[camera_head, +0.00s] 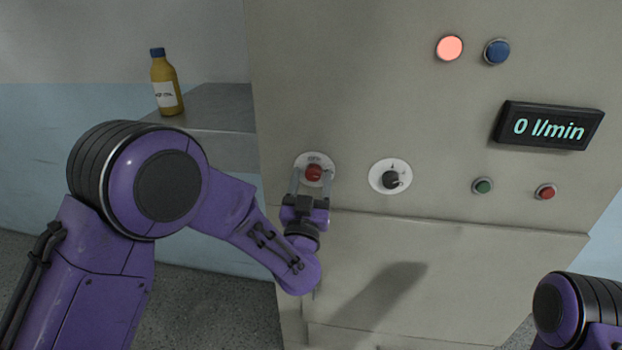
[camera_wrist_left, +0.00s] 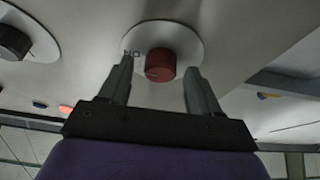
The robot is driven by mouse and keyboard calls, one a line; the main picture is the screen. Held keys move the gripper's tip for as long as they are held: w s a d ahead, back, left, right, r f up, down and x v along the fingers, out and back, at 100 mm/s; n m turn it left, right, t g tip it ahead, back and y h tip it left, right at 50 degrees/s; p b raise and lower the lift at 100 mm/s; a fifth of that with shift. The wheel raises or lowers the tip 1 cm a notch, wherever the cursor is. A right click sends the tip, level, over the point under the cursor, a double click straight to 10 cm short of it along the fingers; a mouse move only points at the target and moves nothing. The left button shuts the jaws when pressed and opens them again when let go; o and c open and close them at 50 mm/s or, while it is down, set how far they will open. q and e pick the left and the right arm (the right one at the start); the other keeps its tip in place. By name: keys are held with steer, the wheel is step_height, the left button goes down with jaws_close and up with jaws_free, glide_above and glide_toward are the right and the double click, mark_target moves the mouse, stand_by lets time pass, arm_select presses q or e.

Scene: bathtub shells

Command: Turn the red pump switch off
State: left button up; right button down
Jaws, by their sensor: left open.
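The red pump switch (camera_head: 314,172) is a round knob on a white disc on the beige panel, left of the black knob. It also shows in the left wrist view (camera_wrist_left: 160,65), with a pale mark on its face. My left gripper (camera_head: 313,178) is open, its fingers on either side of the red knob. In the left wrist view the fingers (camera_wrist_left: 158,75) are apart, with gaps between them and the knob. My right gripper is out of view; only part of my right arm shows at the lower right.
A black knob (camera_head: 390,179) on a white disc is right of the switch. The display (camera_head: 548,126) reads 0 l/min. A lit pinkish lamp (camera_head: 449,48), a blue button (camera_head: 496,52), a green button (camera_head: 482,186) and a red button (camera_head: 545,191) are also on the panel. A yellow bottle (camera_head: 165,84) stands on a grey shelf.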

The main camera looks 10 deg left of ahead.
arm_select(q)
steer(key=c, duration=1)
steer(key=shift+c, duration=0.2)
steer(key=shift+f, duration=0.1)
steer(key=n+y+b, duration=0.1)
steer(key=n, duration=0.1)
steer(key=n+y+b, duration=0.1)
steer(key=n, duration=0.1)
steer(key=shift+d+f+n+g+y+b, duration=0.1)
steer(key=shift+n+g+y+b, duration=0.2)
steer(key=shift+n+b, duration=0.1)
steer(key=n+g+y+b, duration=0.1)
steer(key=n, duration=0.2)
steer(key=n+y+b, duration=0.1)
steer(key=n, duration=0.2)
steer(key=shift+d+g+y, duration=0.1)
steer(key=shift+g+y, duration=0.3)
steer(key=n+g+b, duration=0.1)
steer(key=n, duration=0.2)
steer(key=n+g+y+b, duration=0.1)
steer(key=n, duration=0.3)
steer(key=shift+r+b, duration=0.2)
steer(key=shift+b, duration=0.15)
steer(key=shift+d+r+n+g+b, duration=0.15)
steer(key=shift+n+g+b, duration=0.8)
steer(key=shift+n, duration=1.35)
steer(key=shift+r, duration=0.1)
